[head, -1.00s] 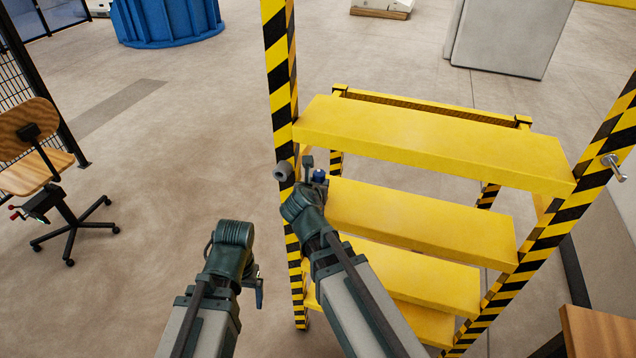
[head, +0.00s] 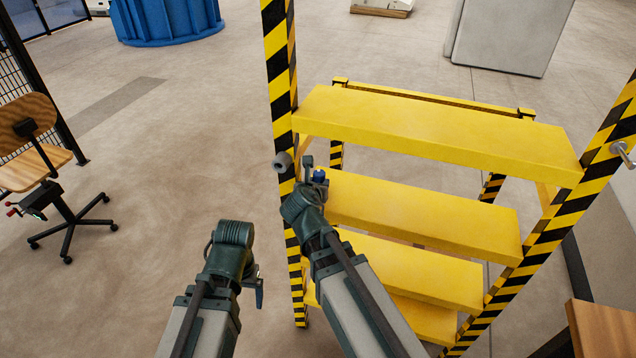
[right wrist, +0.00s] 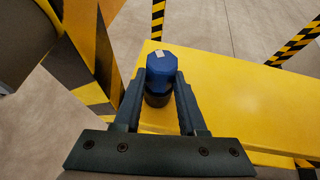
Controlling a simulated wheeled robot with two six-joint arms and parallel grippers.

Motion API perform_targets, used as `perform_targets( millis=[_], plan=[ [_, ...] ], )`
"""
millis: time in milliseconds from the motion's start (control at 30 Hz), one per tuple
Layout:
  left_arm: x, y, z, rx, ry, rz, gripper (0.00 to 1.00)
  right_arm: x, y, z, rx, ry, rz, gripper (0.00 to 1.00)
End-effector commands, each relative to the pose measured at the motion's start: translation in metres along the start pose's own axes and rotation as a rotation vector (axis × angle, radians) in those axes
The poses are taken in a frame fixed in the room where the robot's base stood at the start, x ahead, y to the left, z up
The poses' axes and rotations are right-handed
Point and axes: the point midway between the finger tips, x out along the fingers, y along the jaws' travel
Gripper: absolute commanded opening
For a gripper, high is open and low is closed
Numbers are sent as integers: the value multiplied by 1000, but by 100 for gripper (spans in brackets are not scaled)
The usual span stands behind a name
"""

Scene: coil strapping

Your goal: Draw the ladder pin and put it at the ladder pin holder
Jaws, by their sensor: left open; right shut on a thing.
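The yellow ladder (head: 430,130) with striped posts stands ahead. My right gripper (head: 312,172) is shut on a blue-headed piece with a dark lower part, apparently the ladder pin (head: 319,176), beside the left post. In the right wrist view, the pin (right wrist: 161,70) sits between the fingers (right wrist: 160,82) in front of a yellow tread. Its lower end is hidden. A grey round fitting (head: 282,162) shows on the left post; I cannot tell if it is the ladder pin holder. My left gripper (head: 258,284) is open and empty, left of the ladder.
A metal pin-like part (head: 622,153) sticks out of the right post. A wooden surface (head: 600,330) is at the lower right. A chair (head: 45,170) stands at the left, a blue drum (head: 168,18) and a grey cabinet (head: 510,35) behind. The floor left of the ladder is clear.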

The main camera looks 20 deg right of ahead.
Motion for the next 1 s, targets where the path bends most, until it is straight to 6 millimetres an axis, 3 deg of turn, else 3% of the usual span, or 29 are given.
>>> perform_targets(
  millis=[133,167,333,733,1000],
  plan=[
    [6,0,0,0,0,0,87,3,0,-5,0,0,0,0],
    [4,0,0,0,0,0,87,2,0,-4,0,0,0,46],
    [4,0,0,0,0,0,87,2,0,-3,0,0,0,75],
    [1,0,0,0,0,0,87,-2,-1,-2,0,0,0,75],
    [-16,-2,1,0,0,0,87,-27,-7,3,2,1,-3,75]
  ],
)
